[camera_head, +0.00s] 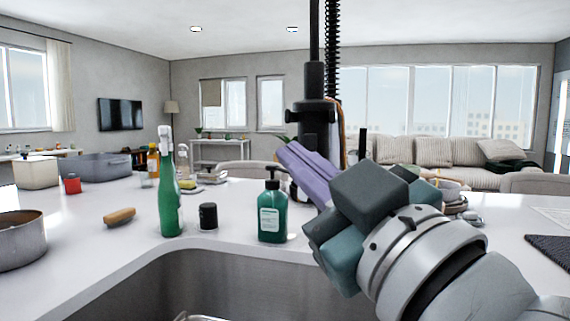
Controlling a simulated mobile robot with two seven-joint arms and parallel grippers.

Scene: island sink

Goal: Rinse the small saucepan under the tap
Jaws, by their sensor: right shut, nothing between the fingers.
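A round grey metal pan (22,246), which looks like the saucepan, stands on the counter at the left edge and is partly cut off by the frame. A brown piece shows at its rim. The black tap (316,120), with a tall coiled spring, rises at the centre behind my right gripper. My right gripper (287,155) has purple fingers, shut and empty, raised over the sink side in front of the tap. My right arm hides the tap's lower part. The steel sink (215,275) opens at the bottom; most of its inside is out of view. My left gripper is not in view.
A green spray bottle (168,195), a dark jar (207,217) and a teal soap bottle (272,215) stand along the sink's far rim. A wooden-handled brush (119,217) lies left of them. A grey tub (97,168) is farther back.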

